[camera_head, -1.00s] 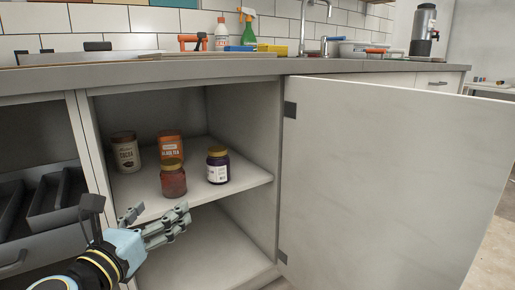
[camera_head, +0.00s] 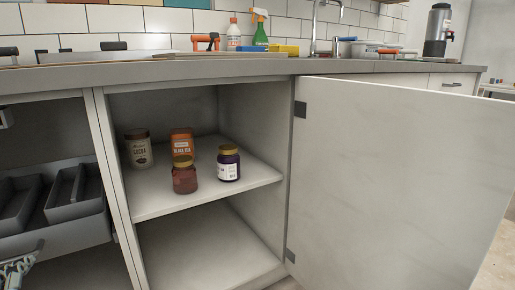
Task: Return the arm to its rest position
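My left gripper (camera_head: 18,268) is at the bottom left corner, partly cut off by the picture edge. It is in front of the grey drawer, away from the cabinet shelf, and I cannot tell whether its fingers are open or shut. The rest of that arm is out of the picture. My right gripper is not in view.
The open cabinet's shelf (camera_head: 150,205) holds a cocoa jar (camera_head: 139,150), an orange tea box (camera_head: 182,143), a red jar (camera_head: 185,179) and a purple jar (camera_head: 228,166). The cabinet door (camera_head: 390,190) stands open at right. A grey drawer (camera_head: 60,238) is pulled out at left.

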